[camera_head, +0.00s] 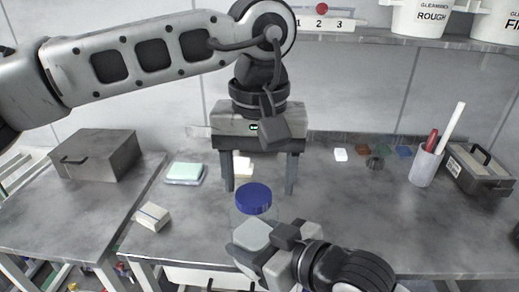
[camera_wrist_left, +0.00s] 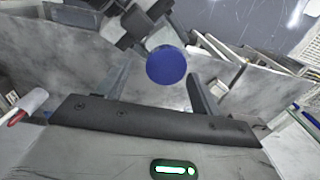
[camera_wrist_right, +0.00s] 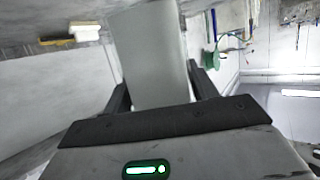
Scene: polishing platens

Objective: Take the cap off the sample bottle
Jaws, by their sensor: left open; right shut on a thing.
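In the left wrist view the cap (camera_wrist_left: 166,65) shows between the open fingers, apparently untouched.
A grey box (camera_head: 95,155) stands at the left, with a pale green pad (camera_head: 184,172) and a small white block (camera_head: 152,216) near it. A pen cup (camera_head: 426,165) and a toolbox (camera_head: 480,170) stand at the right. The table's middle right is clear. A shelf (camera_head: 400,38) holds white buckets.

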